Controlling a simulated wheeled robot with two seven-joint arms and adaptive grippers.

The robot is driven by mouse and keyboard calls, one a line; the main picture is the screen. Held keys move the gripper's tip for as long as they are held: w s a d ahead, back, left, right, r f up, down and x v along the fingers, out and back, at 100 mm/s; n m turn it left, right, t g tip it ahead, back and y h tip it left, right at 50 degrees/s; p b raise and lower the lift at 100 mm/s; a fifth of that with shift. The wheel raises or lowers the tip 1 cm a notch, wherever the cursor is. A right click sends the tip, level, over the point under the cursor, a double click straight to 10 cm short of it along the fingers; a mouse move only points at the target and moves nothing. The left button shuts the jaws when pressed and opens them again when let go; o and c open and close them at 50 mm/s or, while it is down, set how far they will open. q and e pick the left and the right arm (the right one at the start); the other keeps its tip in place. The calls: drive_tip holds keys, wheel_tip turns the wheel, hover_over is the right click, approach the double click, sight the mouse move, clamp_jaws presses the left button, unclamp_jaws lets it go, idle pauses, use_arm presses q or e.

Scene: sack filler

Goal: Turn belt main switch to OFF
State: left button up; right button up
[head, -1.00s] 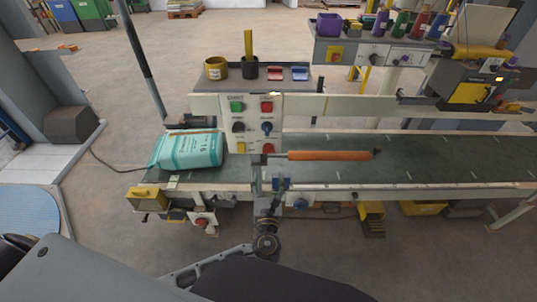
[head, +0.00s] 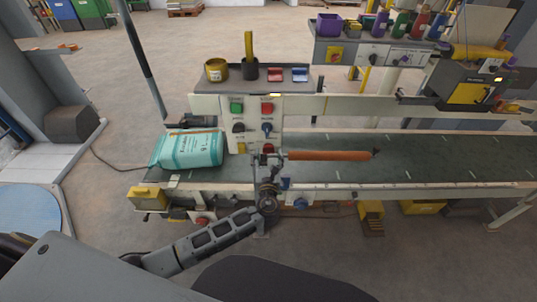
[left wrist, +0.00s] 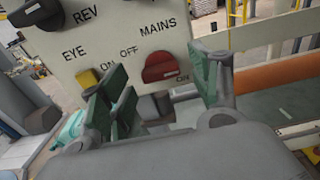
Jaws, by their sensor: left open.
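The control panel (head: 251,122) stands at the conveyor's near-left part, with buttons and rotary switches. In the left wrist view, a red rotary switch (left wrist: 166,68) sits below the word MAINS, with ON and OFF printed to its left. Which mark it points to I cannot tell. In the head view the red switch (head: 268,147) shows just above my left gripper (head: 266,163). In the left wrist view my left gripper (left wrist: 166,80) is open and empty, its fingers on either side of the red switch and nearer the camera. Contact is not clear. My right gripper is not in view.
A yellow switch (left wrist: 88,78) marked EYE is close to the left finger. A teal sack (head: 190,151) lies on the belt (head: 425,155) left of the panel. An orange roller (head: 328,155) is to the right. A tray (head: 222,88) with cups is above the panel.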

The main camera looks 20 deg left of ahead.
use_arm(q)
drive_tip(key=shift+w+a, duration=0.15)
drive_tip(key=shift+w, duration=0.4)
drive_tip(key=c, duration=1)
